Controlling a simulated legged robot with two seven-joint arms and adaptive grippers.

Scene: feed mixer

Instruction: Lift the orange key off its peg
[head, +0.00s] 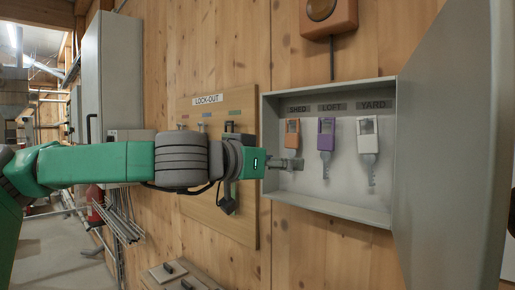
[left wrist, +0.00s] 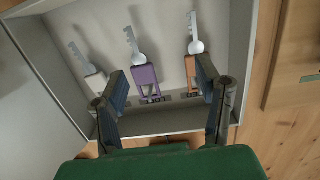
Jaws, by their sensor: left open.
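The orange key (head: 292,133) hangs under the SHED label at the left inside an open grey key box (head: 330,206). In the left wrist view, which shows the box upside down, the orange key (left wrist: 191,68) is the rightmost one, partly hidden by one finger. My left gripper (head: 291,163) is at the box's left side, overlapping the orange key's lower end in the head view. In the left wrist view my left gripper (left wrist: 163,82) is open and empty. Its fingers appear either side of the purple key (left wrist: 146,78); depth is unclear. My right gripper is out of view.
The purple key (head: 326,134) hangs under LOFT and a pale grey key (head: 367,135) under YARD. The box door (head: 455,140) stands open at the right. A wooden LOCK-OUT board (head: 222,218) is behind my left arm. The box's lower interior is bare.

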